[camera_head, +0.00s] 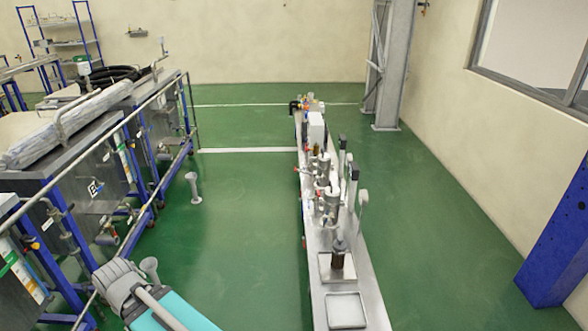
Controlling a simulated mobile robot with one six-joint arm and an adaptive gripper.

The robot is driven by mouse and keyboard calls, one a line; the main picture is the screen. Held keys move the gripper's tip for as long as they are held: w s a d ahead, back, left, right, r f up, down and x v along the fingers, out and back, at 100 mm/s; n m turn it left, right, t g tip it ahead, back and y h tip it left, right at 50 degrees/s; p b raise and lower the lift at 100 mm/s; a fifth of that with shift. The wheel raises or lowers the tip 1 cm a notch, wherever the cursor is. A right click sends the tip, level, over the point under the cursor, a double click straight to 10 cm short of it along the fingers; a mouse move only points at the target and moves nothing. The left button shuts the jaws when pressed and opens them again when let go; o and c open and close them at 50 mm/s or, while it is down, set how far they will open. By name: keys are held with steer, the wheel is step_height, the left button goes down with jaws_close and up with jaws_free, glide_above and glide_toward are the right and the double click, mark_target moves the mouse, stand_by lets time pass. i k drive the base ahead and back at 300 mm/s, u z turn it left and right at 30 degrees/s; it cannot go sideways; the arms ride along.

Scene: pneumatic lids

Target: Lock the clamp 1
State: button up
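I cannot pick out clamp 1 for certain. Grey tanks (85,160) in blue frames stand in a row along the left. Small metal fittings (100,192) and handles show on their fronts, too small to tell whether any is a clamp or how it is set. A long, pale wrapped bundle (70,125) lies on top of a near tank.
A long narrow metal bench (316,245) with pipes and bottles runs down the middle. Green floor (240,230) is open between bench and tanks, with a grey pedestal (193,187) on it. A blue post (560,240) stands at right.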

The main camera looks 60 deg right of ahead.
mark_target(300, 170)
steer(key=i, duration=1.35)
steer(key=z, duration=2.55)
steer(key=k, duration=0.3)
steer(key=u, duration=0.25)
